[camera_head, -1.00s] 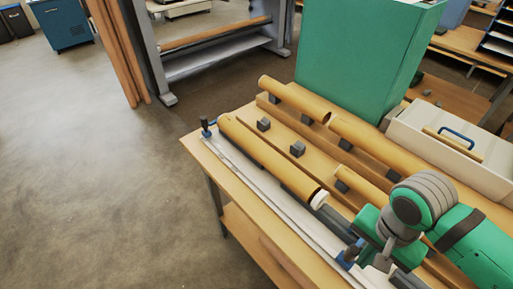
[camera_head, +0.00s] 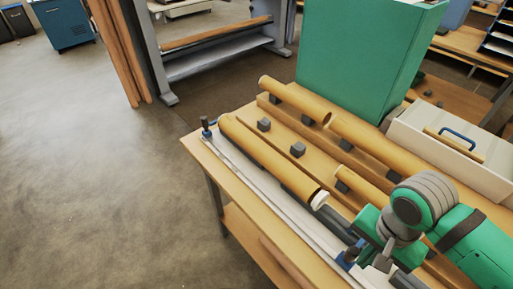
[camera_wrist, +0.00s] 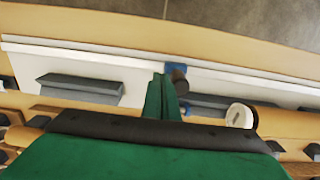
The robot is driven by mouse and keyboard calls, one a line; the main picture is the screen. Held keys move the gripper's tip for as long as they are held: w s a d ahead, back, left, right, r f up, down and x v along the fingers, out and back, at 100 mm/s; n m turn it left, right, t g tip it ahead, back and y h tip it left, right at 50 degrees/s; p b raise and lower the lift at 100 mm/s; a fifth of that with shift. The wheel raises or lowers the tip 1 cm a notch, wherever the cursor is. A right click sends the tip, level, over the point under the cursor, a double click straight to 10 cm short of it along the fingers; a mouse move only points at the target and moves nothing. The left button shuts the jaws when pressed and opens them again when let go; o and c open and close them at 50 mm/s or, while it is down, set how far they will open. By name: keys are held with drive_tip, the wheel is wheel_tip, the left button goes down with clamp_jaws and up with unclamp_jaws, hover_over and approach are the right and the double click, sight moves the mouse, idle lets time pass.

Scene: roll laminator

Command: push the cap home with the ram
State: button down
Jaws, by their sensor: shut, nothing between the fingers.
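A white cap (camera_head: 320,200) sits at the near end of a tan cardboard tube (camera_head: 268,160) that lies along the front of the bench. The cap looks slightly tilted, and I cannot tell how deep it sits. In the wrist view the cap (camera_wrist: 238,117) shows as a pale round end.
Other tubes (camera_head: 294,99) lie on grey blocks behind.

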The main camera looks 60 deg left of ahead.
drive_tip(key=shift+d, duration=0.15)
drive_tip(key=s+a, duration=0.1)
drive_tip(key=a, duration=0.3)
drive_tip(key=s+a, duration=0.1)
drive_tip(key=a, duration=0.3)
drive_tip(key=s+a, duration=0.2)
drive_tip(key=a, duration=0.3)
idle(0.4)
drive_tip(key=shift+w, duration=0.1)
drive_tip(key=shift+w+d, duration=0.25)
drive_tip(key=shift+d, duration=0.7)
drive_tip(key=shift+r, duration=0.1)
wheel_tip(320, 180, up, 8)
idle(0.8)
